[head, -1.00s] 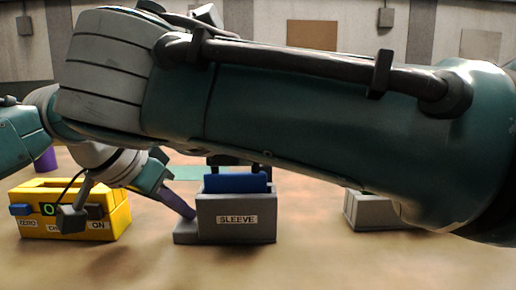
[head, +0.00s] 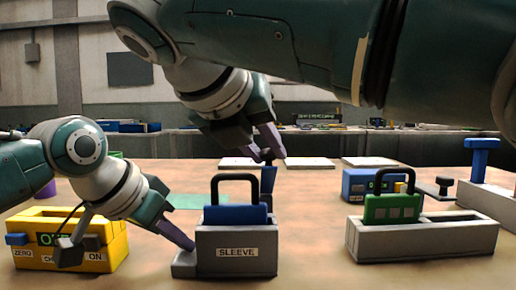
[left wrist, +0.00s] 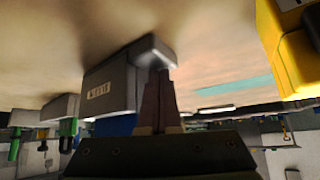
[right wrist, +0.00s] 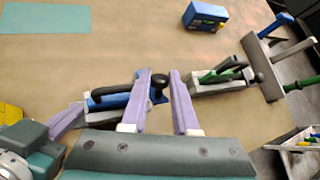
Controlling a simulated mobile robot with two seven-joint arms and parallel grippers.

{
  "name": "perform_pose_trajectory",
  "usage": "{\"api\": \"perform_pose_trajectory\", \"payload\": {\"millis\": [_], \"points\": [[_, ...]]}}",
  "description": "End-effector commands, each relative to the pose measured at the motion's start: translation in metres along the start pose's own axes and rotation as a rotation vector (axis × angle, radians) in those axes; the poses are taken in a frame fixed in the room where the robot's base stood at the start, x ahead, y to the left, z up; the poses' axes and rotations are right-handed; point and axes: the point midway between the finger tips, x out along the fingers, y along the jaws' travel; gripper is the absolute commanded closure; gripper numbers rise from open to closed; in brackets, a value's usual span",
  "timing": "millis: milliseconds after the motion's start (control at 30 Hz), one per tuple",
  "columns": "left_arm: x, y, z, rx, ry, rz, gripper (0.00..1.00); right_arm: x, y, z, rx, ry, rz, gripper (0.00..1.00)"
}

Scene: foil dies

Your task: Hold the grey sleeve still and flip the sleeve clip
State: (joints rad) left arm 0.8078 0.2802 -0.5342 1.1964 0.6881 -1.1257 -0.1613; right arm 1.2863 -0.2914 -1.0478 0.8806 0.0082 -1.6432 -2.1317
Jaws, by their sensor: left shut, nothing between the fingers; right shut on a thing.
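The grey sleeve (head: 237,262), labelled SLEEVE, stands upright on the table with a blue block (head: 235,214) and its black handle in it. It also shows in the left wrist view (left wrist: 105,78). A dark blue lever with a black knob, seemingly the sleeve clip (head: 268,180), stands up at the sleeve's back right. My left gripper (head: 190,245) is shut and empty, its fingertips at the low ledge on the sleeve's left. My right gripper (head: 270,145) comes from above, shut on the clip's knob; in the right wrist view the knob (right wrist: 158,81) shows between the fingers.
A yellow box (head: 115,245) with switches stands at the left. A grey holder (head: 420,240) with a green block stands at the right, and a blue box (head: 365,184) behind it. A grey stand with a blue T-handle (head: 481,150) is far right. Bare table lies in front.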

Motion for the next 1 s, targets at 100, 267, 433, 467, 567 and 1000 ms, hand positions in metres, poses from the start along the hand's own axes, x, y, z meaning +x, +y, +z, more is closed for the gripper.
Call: {"api": "perform_pose_trajectory", "payload": {"millis": [100,267,433,467,567,1000], "points": [[0.003,0.000,0.006,-0.003,-0.015,0.001,1.00,-0.001,0.001,0.001,0.001,-0.005,0.003,0.69],[0.003,0.000,0.006,-0.003,-0.015,0.001,1.00,-0.001,0.001,0.001,0.000,-0.004,0.002,0.51],[0.003,0.000,0.006,-0.003,-0.015,0.001,1.00,0.000,0.000,0.000,0.000,-0.003,0.001,0.43],[0.003,0.000,0.006,-0.003,-0.015,0.001,1.00,0.000,0.000,0.000,0.000,-0.003,0.000,0.43],[0.003,0.000,0.006,-0.003,-0.015,0.001,1.00,-0.001,0.000,0.000,0.000,-0.002,0.000,0.43],[0.002,0.000,0.006,-0.002,-0.015,0.000,1.00,-0.062,0.002,0.002,0.001,-0.006,0.004,0.43]]}}
